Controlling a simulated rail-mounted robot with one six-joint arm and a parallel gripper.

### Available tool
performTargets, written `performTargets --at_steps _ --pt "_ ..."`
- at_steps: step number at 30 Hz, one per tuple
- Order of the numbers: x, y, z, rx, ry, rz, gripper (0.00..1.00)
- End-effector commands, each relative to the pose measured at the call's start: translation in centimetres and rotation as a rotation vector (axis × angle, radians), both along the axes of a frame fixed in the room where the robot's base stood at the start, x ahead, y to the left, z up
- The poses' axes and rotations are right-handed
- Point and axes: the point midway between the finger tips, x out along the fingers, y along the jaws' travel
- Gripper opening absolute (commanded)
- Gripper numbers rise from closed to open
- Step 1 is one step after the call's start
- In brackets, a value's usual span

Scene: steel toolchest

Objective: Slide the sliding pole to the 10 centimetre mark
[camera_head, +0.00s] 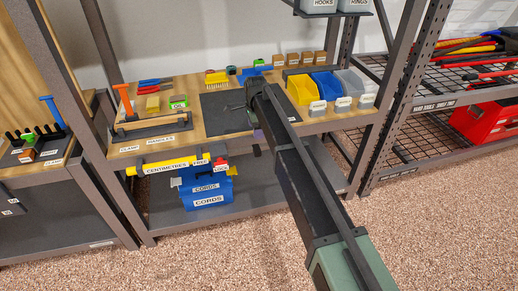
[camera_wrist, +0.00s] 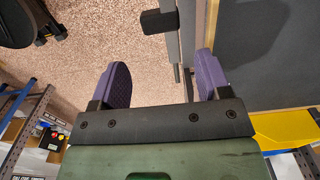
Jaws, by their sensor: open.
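A yellow horizontal pole or bar (camera_head: 142,170) labelled CENTIMETRES runs along the shelf's front edge in the head view. At its right end are tags, one seemingly reading FREE, and a red part (camera_head: 219,160). The scale marks are too small to read. My gripper (camera_wrist: 163,78) is open, its two purple fingers apart in the wrist view. A grey edge and a black block (camera_wrist: 160,21) lie beyond the gap between them; I cannot tell whether they are touched. In the head view my gripper (camera_head: 257,134) is mostly hidden by my arm, right of the yellow pole.
A blue CORDS bin (camera_head: 207,185) sits below the pole. Above are a dark mat (camera_head: 222,119), a wooden-handled clamp (camera_head: 150,128), and yellow (camera_head: 300,90) and blue (camera_head: 328,86) bins. Shelf posts stand on both sides. The floor in front is clear.

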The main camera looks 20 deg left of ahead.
Motion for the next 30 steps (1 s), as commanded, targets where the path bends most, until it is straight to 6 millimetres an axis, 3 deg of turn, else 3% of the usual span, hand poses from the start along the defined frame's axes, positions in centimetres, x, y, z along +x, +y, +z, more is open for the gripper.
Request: performTargets --at_steps 15,25,30 --pt "0.0 0.0 -10.4 0.0 0.0 0.002 0.7" --pt "0.0 0.0 -10.6 0.0 0.0 0.003 0.7" --pt "0.0 0.0 -10.6 0.0 0.0 0.003 0.46"
